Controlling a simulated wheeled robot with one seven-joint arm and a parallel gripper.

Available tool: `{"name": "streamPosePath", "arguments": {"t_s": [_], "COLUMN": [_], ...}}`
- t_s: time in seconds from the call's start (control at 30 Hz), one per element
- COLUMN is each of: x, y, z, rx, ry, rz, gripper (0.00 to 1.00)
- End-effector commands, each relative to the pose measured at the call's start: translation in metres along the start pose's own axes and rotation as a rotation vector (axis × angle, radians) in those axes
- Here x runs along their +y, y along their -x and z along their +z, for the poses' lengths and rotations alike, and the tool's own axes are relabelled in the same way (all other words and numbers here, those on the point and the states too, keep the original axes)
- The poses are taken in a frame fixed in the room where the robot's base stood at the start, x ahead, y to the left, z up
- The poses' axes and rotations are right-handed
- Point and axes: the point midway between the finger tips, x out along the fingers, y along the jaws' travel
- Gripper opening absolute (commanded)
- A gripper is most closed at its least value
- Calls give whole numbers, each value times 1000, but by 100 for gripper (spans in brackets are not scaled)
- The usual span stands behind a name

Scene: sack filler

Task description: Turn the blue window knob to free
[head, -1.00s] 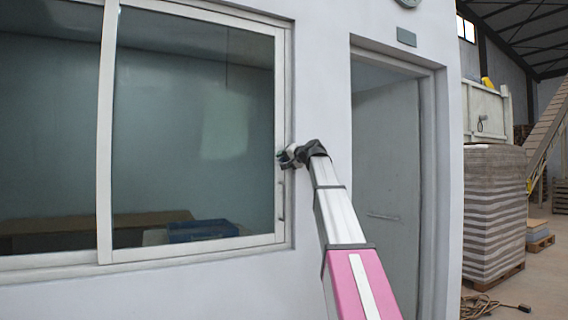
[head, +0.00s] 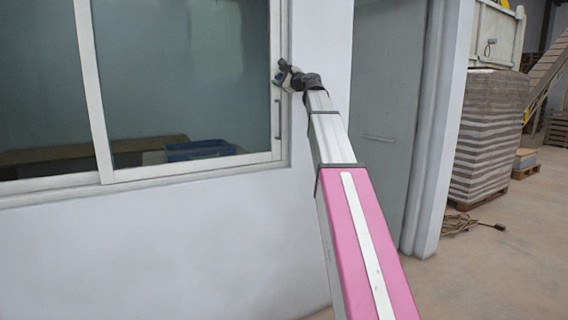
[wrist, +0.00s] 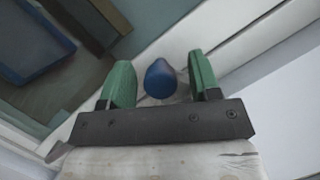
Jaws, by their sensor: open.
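The blue knob (wrist: 160,79) shows in the wrist view as a rounded, teardrop-like shape on the white window frame. My gripper (wrist: 161,84) is open, with one green finger on each side of the knob. A gap shows between the knob and each finger; depth contact cannot be told. In the head view my gripper (head: 282,74) is at the right upright of the window frame (head: 276,110), and it hides the knob there. The window (head: 185,75) is a sliding pane of dark glass and looks closed.
A vertical handle (head: 278,118) sits on the frame just below my gripper. A grey door (head: 385,120) stands in the wall to the right. A wrapped stacked pallet (head: 490,135) and a coiled cable (head: 460,223) are farther right. The floor there is partly clear.

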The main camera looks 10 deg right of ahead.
Motion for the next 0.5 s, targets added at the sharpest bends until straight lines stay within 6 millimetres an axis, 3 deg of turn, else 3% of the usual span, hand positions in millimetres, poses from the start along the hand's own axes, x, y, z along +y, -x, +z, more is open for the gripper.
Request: {"name": "streamPosePath", "arguments": {"t_s": [0.23,0.5], "x": [1,5], "y": [0,43], "z": [0,1], "rx": [12,15], "ry": [-260,-260], "rz": [-93,-96], "gripper": [57,57]}}
